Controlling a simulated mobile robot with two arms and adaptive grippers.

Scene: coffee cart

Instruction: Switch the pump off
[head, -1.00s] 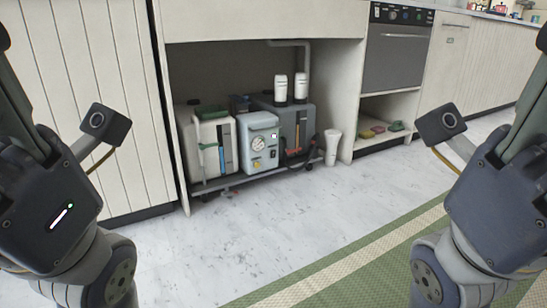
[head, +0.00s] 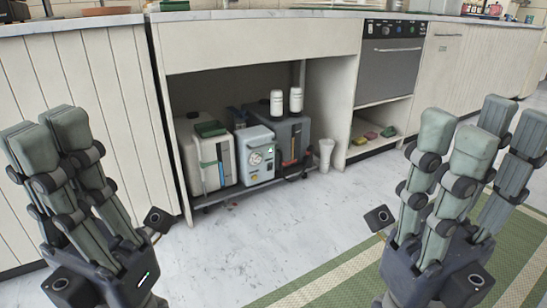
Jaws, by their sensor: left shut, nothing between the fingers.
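The pump looks to be the pale blue box (head: 256,155) in the open bay under the counter, in the head view. Its front has a round gauge and small coloured controls; I cannot make out the switch position. My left gripper (head: 52,138) is shut and empty, its fingers pointing up, at the left of the view and well apart from the box. My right gripper (head: 482,138) is raised at the right, also apart from the box. I see nothing held in it, but its finger opening is unclear.
A whitish tank (head: 206,161) with a green top stands left of the box. A grey tank (head: 293,143) stands right, with two white bottles above it. A white cup-shaped thing (head: 326,155) is beside them. The counter (head: 260,15) overhangs the bay. The floor (head: 240,240) in front is clear.

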